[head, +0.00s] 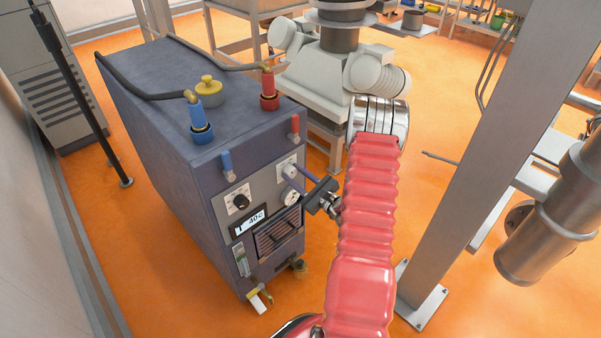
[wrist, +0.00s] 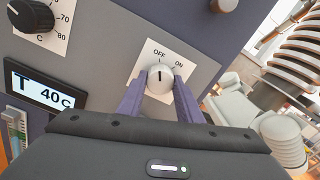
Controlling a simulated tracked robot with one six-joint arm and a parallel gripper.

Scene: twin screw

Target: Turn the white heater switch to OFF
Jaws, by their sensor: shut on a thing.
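The white heater switch (wrist: 160,80) is a round knob on a white label plate in the middle of the wrist view. OFF is printed above it and ON to its upper right. Its short black mark stands upright in the picture and points towards OFF. My gripper (wrist: 159,88) is shut on the knob, with one purple finger on each side. In the head view, my gripper (head: 295,174) reaches the front panel of the blue-grey heater unit (head: 170,130) from the right. The switch (head: 289,171) is partly hidden there by the fingers.
A black dial (head: 241,202) and a display (head: 249,219) reading 40 C are left of the switch. A white round fitting (head: 291,198) lies just below the gripper. A grey post (head: 470,150) stands to the right of my arm.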

